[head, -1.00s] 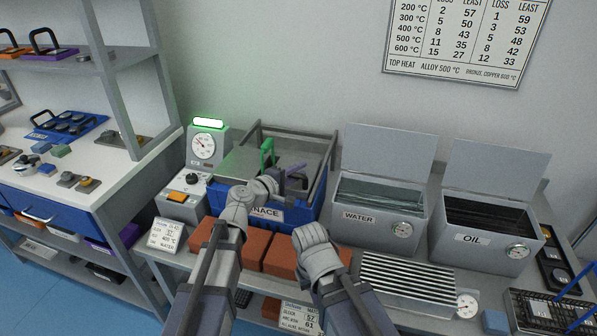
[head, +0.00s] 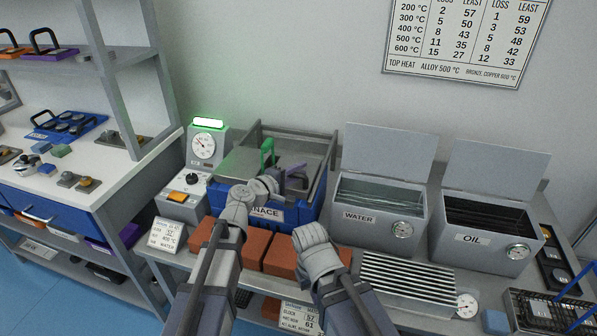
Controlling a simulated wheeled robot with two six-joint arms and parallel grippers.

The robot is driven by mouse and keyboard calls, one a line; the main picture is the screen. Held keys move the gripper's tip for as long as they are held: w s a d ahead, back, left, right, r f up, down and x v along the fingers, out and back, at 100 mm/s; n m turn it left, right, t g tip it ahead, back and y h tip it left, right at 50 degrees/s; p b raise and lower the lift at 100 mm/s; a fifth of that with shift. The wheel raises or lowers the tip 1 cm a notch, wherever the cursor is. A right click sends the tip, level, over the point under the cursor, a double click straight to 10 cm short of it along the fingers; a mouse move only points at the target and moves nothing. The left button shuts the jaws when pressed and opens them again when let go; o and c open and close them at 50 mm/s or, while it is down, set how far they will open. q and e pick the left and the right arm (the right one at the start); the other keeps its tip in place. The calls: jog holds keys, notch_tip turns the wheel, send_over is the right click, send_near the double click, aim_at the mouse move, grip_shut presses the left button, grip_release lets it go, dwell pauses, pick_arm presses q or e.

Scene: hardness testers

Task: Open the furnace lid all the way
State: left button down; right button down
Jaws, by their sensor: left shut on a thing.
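The furnace (head: 300,213) is a blue box marked "NACE", the start of the word hidden by my left arm. A grey flat lid (head: 236,163) lies over its top, inside a raised grey frame. A green upright handle (head: 267,151) stands at the lid's middle. My left gripper (head: 282,177) is over the furnace's front, by the green handle, and shut; a purple piece shows beside it. My wrist partly hides the grip, so the exact contact is unclear. My right arm ends in front of the furnace at the lower right; its fingers are hidden.
A gauge box (head: 205,147) with a lit green lamp stands left of the furnace. Orange bricks (head: 256,243) line its front. The water tank (head: 378,220) and oil tank (head: 487,240), both with lids raised, stand to the right. A ribbed grey rack (head: 408,284) lies in front of them.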

aim_at(309, 158)
pick_arm(q)
jog(key=w+d, duration=0.1)
jog(key=w, duration=0.3)
jog(key=w+d, duration=0.1)
jog(key=w, duration=0.3)
jog(key=w+d, duration=0.1)
jog(key=w, duration=0.3)
jog(key=shift+d, duration=0.4)
jog(key=shift+s, duration=0.2)
jog(key=c, duration=1)
grip_release()
jog(key=shift+c, duration=0.2)
jog(key=shift+a, duration=0.1)
jog(key=shift+p+v, duration=0.7)
jog(key=shift+v, duration=3.15)
